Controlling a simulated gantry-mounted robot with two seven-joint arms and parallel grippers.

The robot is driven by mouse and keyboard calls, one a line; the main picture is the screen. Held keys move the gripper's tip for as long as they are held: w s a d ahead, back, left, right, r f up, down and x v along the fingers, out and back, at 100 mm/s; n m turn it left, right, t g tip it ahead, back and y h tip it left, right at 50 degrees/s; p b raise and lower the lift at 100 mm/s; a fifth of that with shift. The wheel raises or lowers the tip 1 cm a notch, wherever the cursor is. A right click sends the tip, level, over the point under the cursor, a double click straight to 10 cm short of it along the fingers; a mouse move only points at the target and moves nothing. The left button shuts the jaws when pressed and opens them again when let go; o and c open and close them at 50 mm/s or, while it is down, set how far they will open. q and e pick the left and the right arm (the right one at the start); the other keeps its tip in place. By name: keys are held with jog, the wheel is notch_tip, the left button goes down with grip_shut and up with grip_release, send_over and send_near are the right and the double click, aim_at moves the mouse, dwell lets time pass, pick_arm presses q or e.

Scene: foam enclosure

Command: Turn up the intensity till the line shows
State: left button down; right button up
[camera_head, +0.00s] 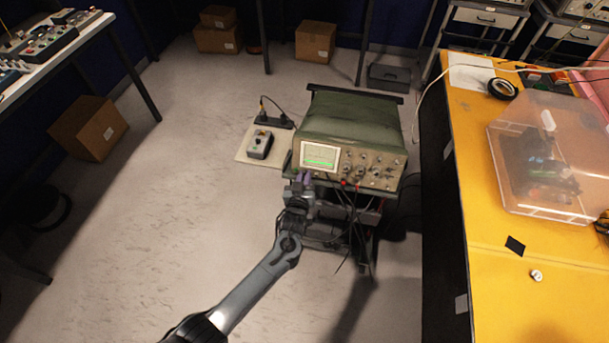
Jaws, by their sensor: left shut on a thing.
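The green oscilloscope (353,118) stands on a dark cart, its front panel facing me. Its small screen (319,157) is lit pale, and a green line shows across its lower part. My left gripper (303,181) is at the lower left of the front panel, just under the screen. It is shut on a small knob there, which the fingers hide; I take it to be the intensity knob. Other knobs (361,170) on the panel's right side are free. My right gripper is not in view.
Cables with a red plug (344,183) hang from the panel front, right of my gripper. A small grey box (259,145) sits on a board left of the oscilloscope. A yellow bench (485,270) with a clear case (520,205) stands to the right.

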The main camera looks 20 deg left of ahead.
pick_arm(q)
jog(key=shift+m+h+p, duration=0.3)
jog(key=shift+m+p, duration=0.15)
jog(key=shift+m, duration=0.95)
jog(key=c, duration=1.1)
grip_release()
jog(key=shift+p+v, duration=1.3)
jog(key=shift+v, duration=4.15)
